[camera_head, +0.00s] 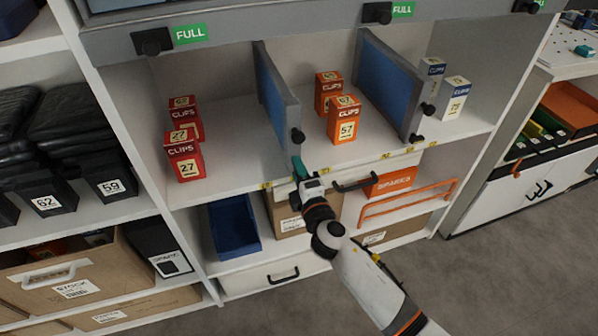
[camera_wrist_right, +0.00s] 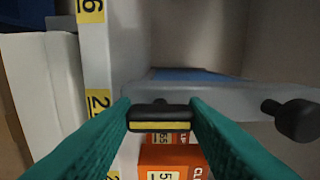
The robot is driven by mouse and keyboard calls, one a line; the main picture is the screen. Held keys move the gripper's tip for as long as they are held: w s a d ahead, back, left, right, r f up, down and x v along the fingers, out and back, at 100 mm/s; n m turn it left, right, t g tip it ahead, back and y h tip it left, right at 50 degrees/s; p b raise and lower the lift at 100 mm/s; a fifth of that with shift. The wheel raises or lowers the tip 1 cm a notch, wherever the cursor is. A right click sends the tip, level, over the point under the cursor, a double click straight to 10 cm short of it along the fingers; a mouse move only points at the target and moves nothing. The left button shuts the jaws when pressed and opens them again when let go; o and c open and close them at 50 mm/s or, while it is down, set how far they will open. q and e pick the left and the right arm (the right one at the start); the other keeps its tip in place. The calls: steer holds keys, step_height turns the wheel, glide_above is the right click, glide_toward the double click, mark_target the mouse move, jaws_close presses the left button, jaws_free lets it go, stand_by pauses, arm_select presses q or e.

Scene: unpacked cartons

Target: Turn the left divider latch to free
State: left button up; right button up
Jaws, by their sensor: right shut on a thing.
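The left divider (camera_head: 277,92) is a blue panel with a grey frame, standing on the shelf between the red and orange cartons. A black knob (camera_head: 297,136) sticks out of its front edge; a black knob also shows in the right wrist view (camera_wrist_right: 295,119). My right gripper (camera_head: 298,168) is at the lower front of this divider. In the right wrist view its teal fingers (camera_wrist_right: 160,117) are shut on the black latch (camera_wrist_right: 160,112), which has a yellow stripe. The gripper hides the latch in the head view. My left gripper is not in view.
Red cartons (camera_head: 185,158) stand left of the divider, orange cartons (camera_head: 344,122) right of it. A second divider (camera_head: 390,85) stands further right. Below are a blue bin (camera_head: 234,226) and an orange bar handle (camera_head: 408,203). Grey floor (camera_head: 480,270) is clear at the lower right.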

steer(key=o, duration=1)
steer(key=shift+f, duration=0.1)
